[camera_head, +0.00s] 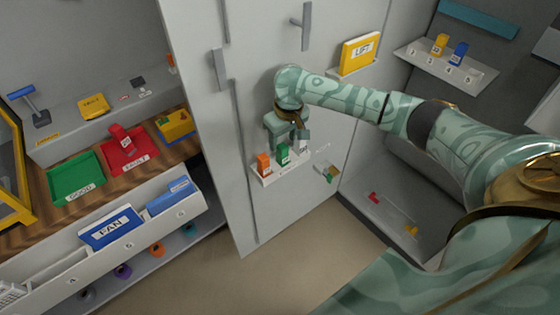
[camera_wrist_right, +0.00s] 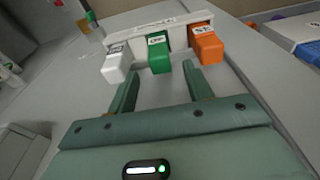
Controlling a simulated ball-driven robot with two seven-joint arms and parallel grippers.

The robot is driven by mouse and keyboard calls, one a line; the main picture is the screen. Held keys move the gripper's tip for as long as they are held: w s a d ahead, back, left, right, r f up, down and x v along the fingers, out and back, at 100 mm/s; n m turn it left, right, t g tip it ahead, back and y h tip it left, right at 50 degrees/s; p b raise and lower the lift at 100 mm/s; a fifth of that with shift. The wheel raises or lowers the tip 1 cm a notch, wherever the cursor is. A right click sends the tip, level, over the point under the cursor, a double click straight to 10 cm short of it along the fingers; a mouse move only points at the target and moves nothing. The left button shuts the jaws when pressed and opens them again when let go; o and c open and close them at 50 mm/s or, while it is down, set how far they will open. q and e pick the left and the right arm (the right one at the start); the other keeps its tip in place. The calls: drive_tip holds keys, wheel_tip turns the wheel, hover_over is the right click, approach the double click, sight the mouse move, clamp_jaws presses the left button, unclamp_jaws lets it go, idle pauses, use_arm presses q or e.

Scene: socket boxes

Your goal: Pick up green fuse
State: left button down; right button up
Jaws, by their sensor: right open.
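The green fuse (camera_head: 283,152) stands in a small white holder (camera_head: 268,182) on the cabinet door, between an orange fuse (camera_head: 263,163) and a white fuse (camera_head: 303,146). In the right wrist view the green fuse (camera_wrist_right: 158,54) is in the middle, with the white fuse (camera_wrist_right: 117,64) left and the orange fuse (camera_wrist_right: 206,46) right. My right gripper (camera_head: 289,140) is at the holder, just above the green fuse. In the wrist view its two fingers (camera_wrist_right: 164,88) are apart, with nothing between them, and point toward the green fuse. My left gripper is not seen.
A yellow LIFT box (camera_head: 359,53) sits on a door shelf above my right arm. A shelf (camera_head: 445,68) with yellow and blue fuses is at upper right. Green (camera_head: 76,179) and red (camera_head: 127,151) trays lie on the wooden counter at left. A FAN binder (camera_head: 111,228) stands below.

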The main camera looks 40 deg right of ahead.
sight(283, 146)
wheel_tip(283, 146, down, 6)
drive_tip(key=b, duration=0.4)
drive_tip(key=shift+w+f, duration=0.15)
drive_tip(key=shift+f, duration=0.1)
drive_tip(key=shift+w+f, duration=0.1)
drive_tip(key=shift+f, duration=0.1)
drive_tip(key=shift+r, duration=0.3)
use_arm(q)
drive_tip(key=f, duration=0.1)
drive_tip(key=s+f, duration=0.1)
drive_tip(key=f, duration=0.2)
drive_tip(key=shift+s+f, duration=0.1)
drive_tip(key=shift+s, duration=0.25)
use_arm(e)
drive_tip(key=c, duration=1)
